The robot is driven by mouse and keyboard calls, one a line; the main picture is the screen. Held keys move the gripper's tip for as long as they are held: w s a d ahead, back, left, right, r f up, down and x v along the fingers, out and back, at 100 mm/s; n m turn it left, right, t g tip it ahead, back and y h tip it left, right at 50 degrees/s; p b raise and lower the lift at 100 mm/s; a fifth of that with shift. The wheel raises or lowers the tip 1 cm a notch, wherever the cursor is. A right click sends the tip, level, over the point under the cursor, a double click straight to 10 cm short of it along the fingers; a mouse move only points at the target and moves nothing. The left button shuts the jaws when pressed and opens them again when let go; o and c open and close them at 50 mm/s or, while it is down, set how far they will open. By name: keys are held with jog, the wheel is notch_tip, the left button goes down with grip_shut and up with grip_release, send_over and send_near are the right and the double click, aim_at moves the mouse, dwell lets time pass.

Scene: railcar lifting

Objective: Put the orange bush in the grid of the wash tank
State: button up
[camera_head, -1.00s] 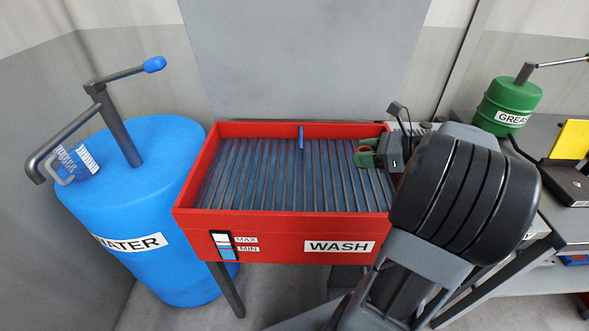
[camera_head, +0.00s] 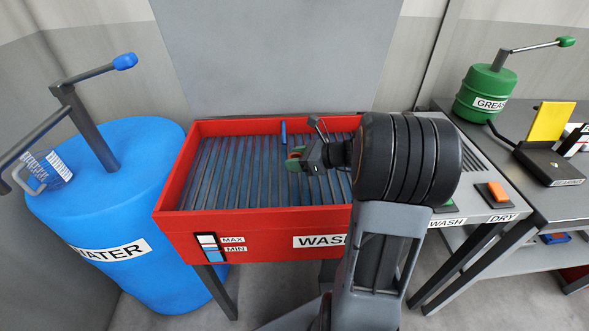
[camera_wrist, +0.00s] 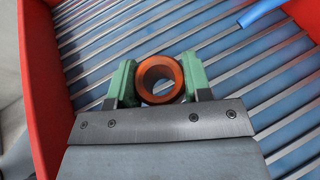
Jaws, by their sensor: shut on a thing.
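The orange bush (camera_wrist: 160,78) is a short hollow ring held between the green fingers of my gripper (camera_wrist: 158,84) in the wrist view. In the head view the bush (camera_head: 295,154) is small, at the tip of my gripper (camera_head: 299,160). My gripper is shut on it, over the grid (camera_head: 232,165) of the red wash tank (camera_head: 250,222). The grid is made of parallel metal bars with blue between them. The bush's exact height above the bars is hard to tell.
A blue rod (camera_head: 283,133) stands at the tank's back edge and shows in the wrist view (camera_wrist: 262,12). A blue water barrel (camera_head: 110,190) stands left. The grid's left part is clear.

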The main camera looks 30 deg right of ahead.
jog(key=shift+w+a+f+b, duration=0.1)
jog(key=shift+a+f+b, duration=0.05)
jog(key=shift+f, duration=0.8)
jog(key=shift+w+a+f+b, duration=0.1)
jog(key=shift+f+b, duration=0.05)
jog(key=shift+f, duration=0.8)
jog(key=shift+f, duration=0.15)
jog(key=o, duration=1.2)
jog(key=shift+r, duration=0.2)
jog(key=p+v, duration=0.1)
jog(key=v, duration=1.1)
